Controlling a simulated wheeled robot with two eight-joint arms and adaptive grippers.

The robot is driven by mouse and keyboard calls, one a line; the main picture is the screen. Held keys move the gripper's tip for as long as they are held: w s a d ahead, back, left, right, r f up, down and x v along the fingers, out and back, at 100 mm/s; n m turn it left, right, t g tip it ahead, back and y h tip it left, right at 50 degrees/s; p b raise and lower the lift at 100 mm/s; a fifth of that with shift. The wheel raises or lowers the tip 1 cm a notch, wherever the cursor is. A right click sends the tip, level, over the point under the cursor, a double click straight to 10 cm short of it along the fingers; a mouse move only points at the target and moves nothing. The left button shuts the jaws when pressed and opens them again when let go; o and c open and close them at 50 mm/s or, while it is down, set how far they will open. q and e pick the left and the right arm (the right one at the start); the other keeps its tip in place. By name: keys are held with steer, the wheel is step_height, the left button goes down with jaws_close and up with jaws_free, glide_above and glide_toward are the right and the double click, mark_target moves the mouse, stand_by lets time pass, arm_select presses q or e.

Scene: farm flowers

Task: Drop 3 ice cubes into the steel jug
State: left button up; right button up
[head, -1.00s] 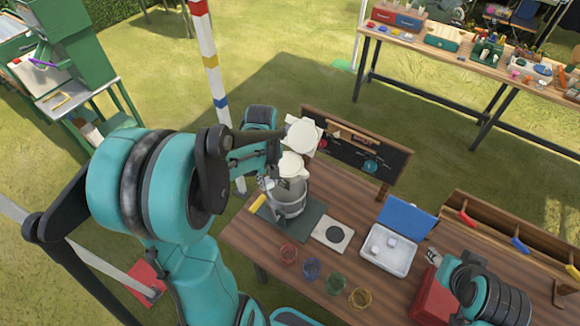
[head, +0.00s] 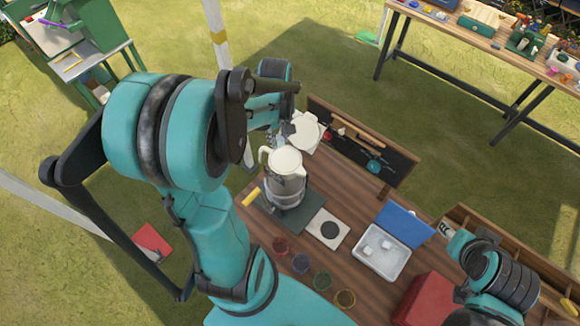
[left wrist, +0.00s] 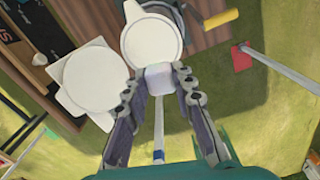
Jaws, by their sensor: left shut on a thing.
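The steel jug (head: 286,193) stands upright on a dark mat, with a white, spouted top (head: 286,160). This white top (left wrist: 153,40) also shows in the left wrist view. My left gripper (head: 282,135) is just beyond the jug's top in the head view. In the left wrist view my left gripper (left wrist: 160,85) is shut on a pale ice cube (left wrist: 160,76) beside the white top's edge. Two ice cubes (head: 372,246) (head: 389,252) lie in a white box (head: 382,270) with an open blue lid.
A white round-topped thing (head: 306,131) stands just behind the jug. A pale plate with a dark disc (head: 328,229) lies between jug and box. Several coloured glasses (head: 321,281) line the table's front. A red box (head: 424,300) is at right.

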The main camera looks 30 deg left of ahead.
arm_select(q)
step_height(320, 180, down, 5)
steer(key=b, duration=0.3)
steer(key=shift+f+b, duration=0.1)
steer(key=shift+b, duration=0.2)
steer(key=o, duration=1)
steer(key=shift+c, duration=0.2)
step_height(320, 180, up, 12)
steer(key=shift+r, duration=0.1)
